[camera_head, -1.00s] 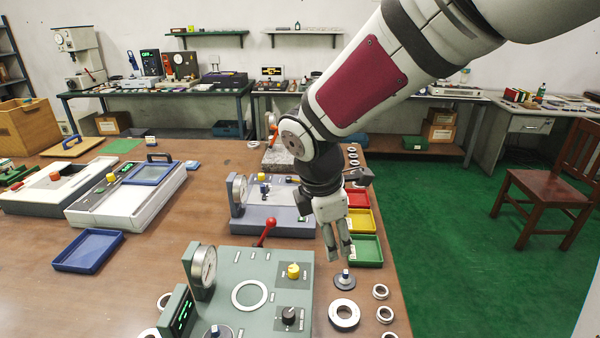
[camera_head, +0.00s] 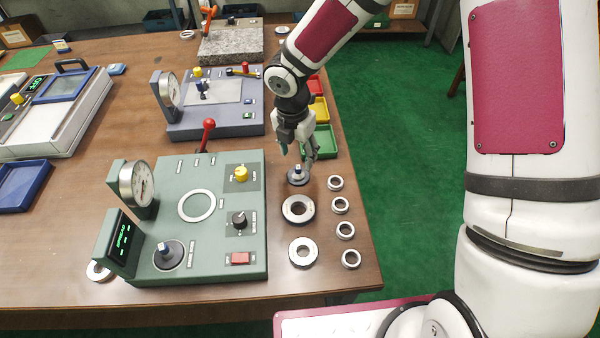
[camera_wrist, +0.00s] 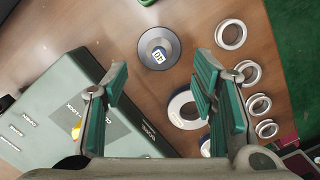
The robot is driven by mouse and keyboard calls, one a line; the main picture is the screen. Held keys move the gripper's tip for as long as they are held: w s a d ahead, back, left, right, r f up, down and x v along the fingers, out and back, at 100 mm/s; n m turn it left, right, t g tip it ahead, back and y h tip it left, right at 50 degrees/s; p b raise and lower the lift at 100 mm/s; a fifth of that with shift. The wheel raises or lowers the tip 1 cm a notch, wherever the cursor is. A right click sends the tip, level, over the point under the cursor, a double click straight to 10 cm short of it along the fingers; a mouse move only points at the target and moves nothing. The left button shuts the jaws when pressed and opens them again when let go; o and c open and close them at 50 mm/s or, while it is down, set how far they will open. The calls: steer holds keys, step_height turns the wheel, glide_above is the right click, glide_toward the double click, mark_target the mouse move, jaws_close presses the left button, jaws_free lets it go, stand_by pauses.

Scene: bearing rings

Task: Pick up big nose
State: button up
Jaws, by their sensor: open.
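A dark round piece with a light rim and a small upright knob (camera_head: 298,175) stands on the table right of the green machine. It is probably the big nose; no readable name confirms this. In the wrist view this round piece (camera_wrist: 159,48) shows a white "40" label on top, ahead of and between my fingers. My gripper (camera_head: 308,158) is open and empty, pointing down just above and beside the piece, with no clear contact. Its green finger pads (camera_wrist: 158,75) are spread in the wrist view. A similar knobbed piece (camera_head: 170,254) sits on the green machine.
The green machine (camera_head: 210,228) with dial and red lever stands left of the piece. Two larger rings (camera_head: 299,209) and several small rings (camera_head: 340,206) lie close by in front and right. Coloured trays (camera_head: 325,142) stand behind. The table's right edge is near.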

mark_target(298, 167)
steer(key=shift+w+d+f, duration=0.1)
steer(key=shift+w+f, duration=0.05)
steer(key=shift+f, duration=1.6)
steer(key=shift+w+f, duration=0.15)
steer(key=shift+f, duration=1.55)
jaws_close()
